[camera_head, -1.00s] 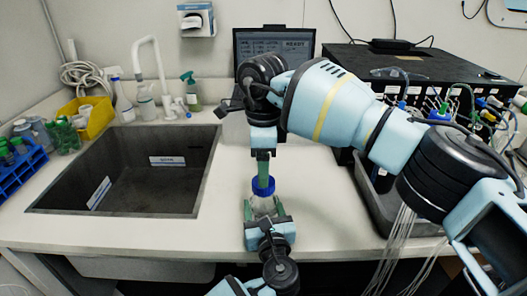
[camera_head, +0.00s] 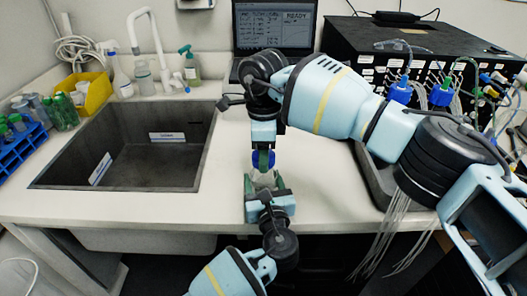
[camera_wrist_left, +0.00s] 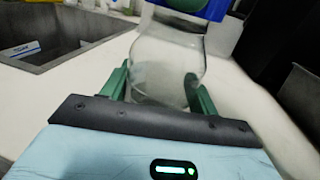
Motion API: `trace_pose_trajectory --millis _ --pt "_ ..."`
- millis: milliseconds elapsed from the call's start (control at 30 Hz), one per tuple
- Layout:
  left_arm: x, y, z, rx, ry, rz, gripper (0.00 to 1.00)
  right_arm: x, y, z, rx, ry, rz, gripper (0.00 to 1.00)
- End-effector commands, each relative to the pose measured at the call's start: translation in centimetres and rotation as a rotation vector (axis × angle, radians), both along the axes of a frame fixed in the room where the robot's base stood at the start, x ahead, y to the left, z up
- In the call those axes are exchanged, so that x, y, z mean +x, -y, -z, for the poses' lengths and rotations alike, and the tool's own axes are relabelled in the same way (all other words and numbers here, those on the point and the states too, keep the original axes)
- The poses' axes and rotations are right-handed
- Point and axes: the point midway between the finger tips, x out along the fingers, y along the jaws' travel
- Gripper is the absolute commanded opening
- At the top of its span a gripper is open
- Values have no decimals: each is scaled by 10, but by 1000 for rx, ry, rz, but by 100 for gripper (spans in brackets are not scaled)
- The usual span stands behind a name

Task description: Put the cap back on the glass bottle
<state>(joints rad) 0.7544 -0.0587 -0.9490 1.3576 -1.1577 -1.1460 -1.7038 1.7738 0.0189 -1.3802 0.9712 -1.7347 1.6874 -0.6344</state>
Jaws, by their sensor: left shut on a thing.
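The clear glass bottle (camera_head: 263,180) is between the green fingers of my left gripper (camera_head: 264,192), above the counter's front part. In the left wrist view the bottle (camera_wrist_left: 165,70) fills the space between those fingers (camera_wrist_left: 160,85), and it looks empty and nearly upright. The blue cap (camera_head: 256,160) is right over the bottle's mouth, with the green fingers of my right gripper (camera_head: 264,157) on it, pointing down. The cap (camera_wrist_left: 222,9) also shows at the top of the left wrist view, cut by the frame. I cannot tell whether it touches the neck.
A dark sink (camera_head: 125,165) is at left, with a blue rack (camera_head: 22,150) and yellow bin (camera_head: 88,97) beyond. A laptop (camera_head: 274,28) stands behind my grippers. A black instrument (camera_head: 400,45) with tubing and a grey tray (camera_head: 378,190) are at right.

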Motion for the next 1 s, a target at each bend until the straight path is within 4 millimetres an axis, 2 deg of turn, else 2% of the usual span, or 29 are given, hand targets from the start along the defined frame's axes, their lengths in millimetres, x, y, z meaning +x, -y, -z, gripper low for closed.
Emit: trace_pose_trajectory --millis 100,233,533,667,700,867,1000 --pt "0 0 0 0 0 0 0 0 0 0 0 -1 0 20" --pt "0 0 0 0 0 0 0 0 0 0 0 0 43 20" --pt "0 0 0 0 0 0 0 0 0 0 0 -1 428 20" --pt "0 0 0 0 0 0 0 0 0 0 0 -1 427 20" --pt "0 0 0 0 0 0 0 0 0 0 0 -1 426 49" --pt "0 0 0 0 0 0 0 0 0 0 1 -1 425 69" --pt "0 0 0 0 0 0 0 0 0 0 1 -1 425 69"
